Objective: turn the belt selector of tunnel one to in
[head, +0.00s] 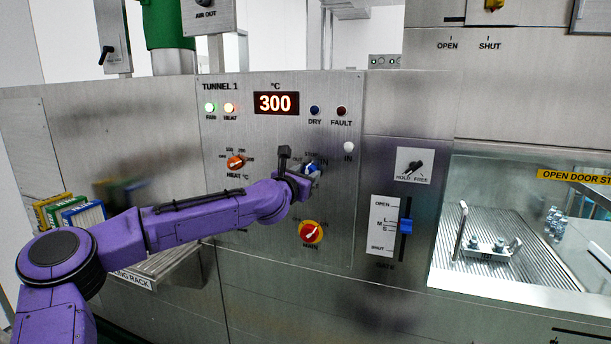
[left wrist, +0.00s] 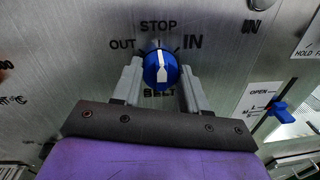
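The belt selector is a blue round knob with a white pointer (left wrist: 161,70), labelled OUT, STOP and IN, with BELT below. In the left wrist view its pointer stands nearly upright, toward STOP. In the head view the knob (head: 311,168) is partly hidden by my left gripper (head: 298,170). In the left wrist view the fingers of my left gripper (left wrist: 162,82) stand apart on either side of the knob; whether they touch it I cannot tell. The panel (head: 275,130) is marked TUNNEL 1. My right gripper is not in view.
An orange heat knob (head: 236,161) sits left of the belt selector, and a red-and-yellow main switch (head: 311,232) below it. A pale IN lamp (head: 349,147) is to the upper right. A blue gate lever (head: 406,226) and a hold/free switch (head: 413,167) stand further right.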

